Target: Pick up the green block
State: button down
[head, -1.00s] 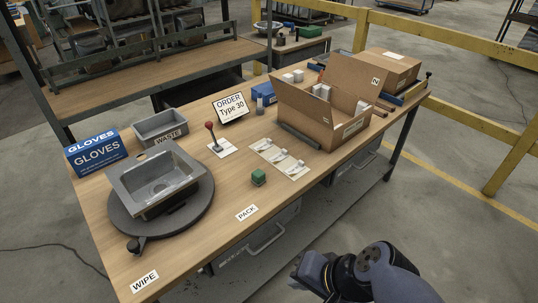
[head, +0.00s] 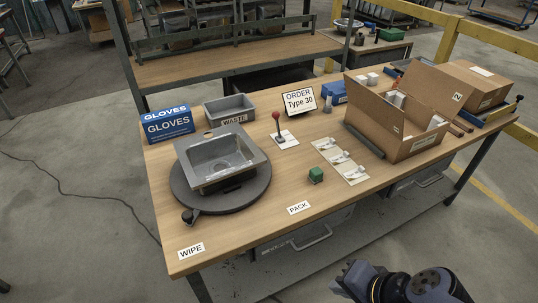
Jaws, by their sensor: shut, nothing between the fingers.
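The green block (head: 316,174) sits on the wooden table (head: 255,220), a little behind the PACK label (head: 298,208) and left of a white sheet with small white parts (head: 342,160). Nothing touches the block. My gripper (head: 343,278) is at the bottom of the head view, in front of the table's front edge and well apart from the block. It is shut and empty.
A grey sink (head: 222,158) rests on a dark round turntable (head: 182,187) at the left. An open cardboard box (head: 405,148) stands at the right. A red-knobbed lever (head: 277,117) stands behind the block.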

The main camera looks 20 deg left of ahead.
aim_at(315, 174)
jog(key=i+l+u, duration=0.15)
jog(key=i, duration=0.25)
jog(key=i+l+u, duration=0.1)
jog(key=i+l, duration=0.15)
jog(key=i, duration=0.15)
jog(key=i+l+u, duration=0.15)
jog(key=i, duration=0.25)
jog(key=l, duration=0.1)
